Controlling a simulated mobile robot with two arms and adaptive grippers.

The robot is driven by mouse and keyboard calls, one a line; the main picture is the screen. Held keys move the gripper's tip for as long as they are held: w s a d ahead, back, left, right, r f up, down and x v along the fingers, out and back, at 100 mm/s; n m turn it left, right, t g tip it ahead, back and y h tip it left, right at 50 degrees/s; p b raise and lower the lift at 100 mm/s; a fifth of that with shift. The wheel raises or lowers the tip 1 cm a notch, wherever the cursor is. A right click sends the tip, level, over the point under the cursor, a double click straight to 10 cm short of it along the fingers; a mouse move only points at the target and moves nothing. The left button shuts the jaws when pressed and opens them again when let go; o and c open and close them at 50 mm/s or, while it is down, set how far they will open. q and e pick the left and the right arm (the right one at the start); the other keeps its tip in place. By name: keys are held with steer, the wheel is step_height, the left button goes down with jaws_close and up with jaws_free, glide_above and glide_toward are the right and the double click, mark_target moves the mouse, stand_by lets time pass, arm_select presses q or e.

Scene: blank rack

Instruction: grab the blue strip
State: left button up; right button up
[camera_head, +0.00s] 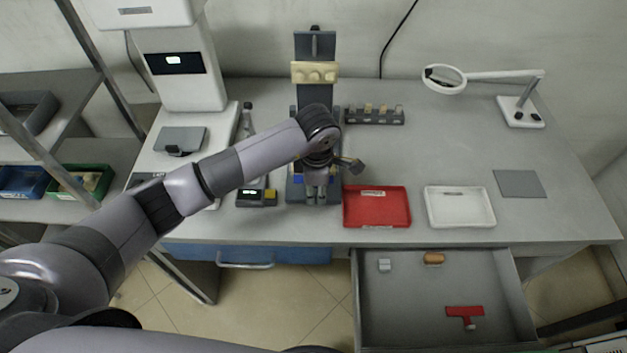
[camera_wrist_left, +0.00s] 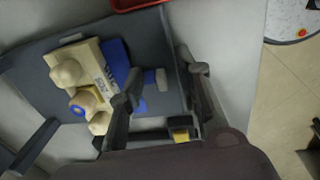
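A blue strip (camera_wrist_left: 117,60) shows in the left wrist view, lying against a cream block (camera_wrist_left: 85,75) with rounded knobs on a dark grey base. A small patch of blue (camera_head: 298,181) shows in the head view beside my gripper; most of it is hidden by my arm. My left gripper (camera_head: 317,197) points down over the base of the dark stand. In the left wrist view its fingers (camera_wrist_left: 162,80) are spread apart, with one just beside the blue strip's edge. A small pale grey piece shows between them. My right gripper is out of view.
A red tray (camera_head: 377,222) and a white tray (camera_head: 460,221) stand right of the gripper. A dark stand (camera_head: 316,95) rises behind it, with a small rack (camera_head: 374,121) alongside. An open drawer (camera_head: 430,310) juts out in front. The right side of the table is mostly clear.

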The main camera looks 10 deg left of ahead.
arm_select(q)
steer(key=shift+c, duration=0.6)
jaws_close()
